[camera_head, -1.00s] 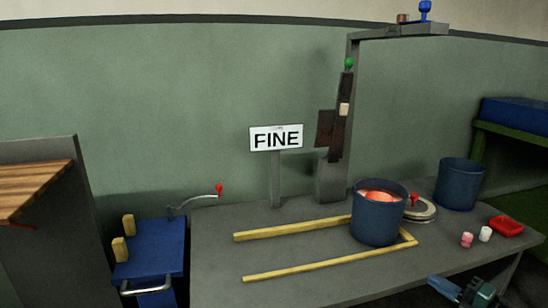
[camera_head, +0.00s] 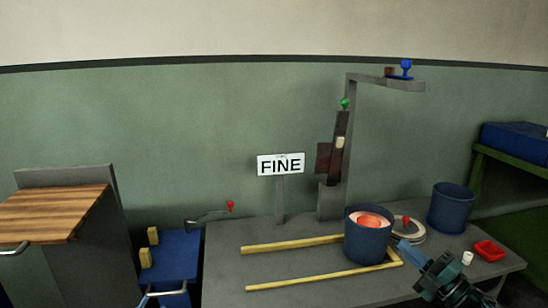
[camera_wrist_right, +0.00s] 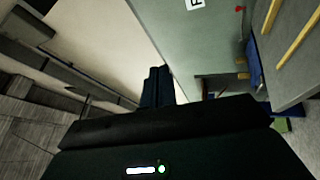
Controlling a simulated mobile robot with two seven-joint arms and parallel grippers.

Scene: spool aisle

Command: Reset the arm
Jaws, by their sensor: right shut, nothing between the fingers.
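My right gripper (camera_head: 402,246) reaches in from the lower right of the head view, above the front right part of the grey bench (camera_head: 225,240). Its blue fingers are shut and empty. They appear beside the dark blue bucket (camera_head: 362,245) with orange-pink contents; I cannot tell whether they touch it. In the right wrist view the closed fingers (camera_wrist_right: 157,87) show with nothing between them, against pale wall. My left gripper is not in view.
A FINE sign (camera_head: 281,165) and a post with a green knob (camera_head: 345,103) stand behind. A second bucket (camera_head: 451,208), red tray (camera_head: 489,250) and white piece (camera_head: 467,258) are at right. A wood-topped cabinet (camera_head: 55,215) and blue cart (camera_head: 178,255) stand left.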

